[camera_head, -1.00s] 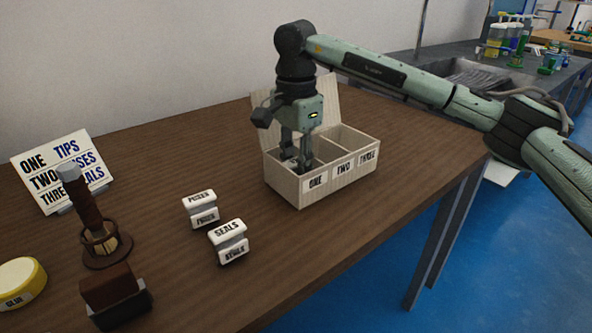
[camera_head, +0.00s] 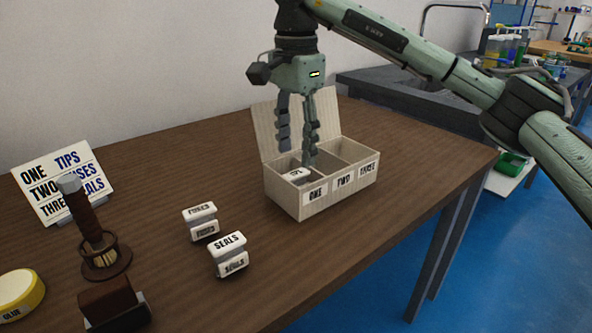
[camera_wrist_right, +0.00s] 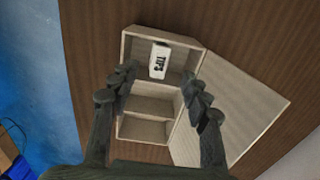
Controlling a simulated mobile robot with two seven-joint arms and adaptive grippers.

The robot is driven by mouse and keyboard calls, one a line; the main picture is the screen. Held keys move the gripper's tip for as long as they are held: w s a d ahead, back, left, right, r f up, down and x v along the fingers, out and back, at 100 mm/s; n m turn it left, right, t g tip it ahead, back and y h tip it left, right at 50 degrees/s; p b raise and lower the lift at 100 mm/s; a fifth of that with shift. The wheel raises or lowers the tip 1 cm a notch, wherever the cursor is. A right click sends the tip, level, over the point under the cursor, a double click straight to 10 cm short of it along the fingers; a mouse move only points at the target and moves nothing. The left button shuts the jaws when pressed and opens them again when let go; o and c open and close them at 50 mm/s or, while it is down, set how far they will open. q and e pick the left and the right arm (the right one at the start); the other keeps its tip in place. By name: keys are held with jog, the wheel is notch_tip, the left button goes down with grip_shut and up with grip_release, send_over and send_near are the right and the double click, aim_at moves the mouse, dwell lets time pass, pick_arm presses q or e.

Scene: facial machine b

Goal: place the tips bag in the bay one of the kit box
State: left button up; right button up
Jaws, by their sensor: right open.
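The kit box (camera_head: 312,207) stands on the table with its lid raised at the back and its bays labelled ONE, TWO and THREE. The white tips bag (camera_head: 298,174) lies in bay one, partly hidden by the box wall in the head view. In the right wrist view the tips bag (camera_wrist_right: 160,61) lies inside the end compartment of the kit box (camera_wrist_right: 131,74), its TIPS label facing up. My right gripper (camera_head: 305,160) is open and empty just above bay one, its fingers apart from the bag. It also shows in the right wrist view (camera_wrist_right: 160,92). My left gripper is not in view.
The fuses bag (camera_head: 201,222) and seals bag (camera_head: 229,254) stand on the table left of the box. The table front right is clear.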

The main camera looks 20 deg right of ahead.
aim_at(296, 173)
jog(key=shift+r, duration=2)
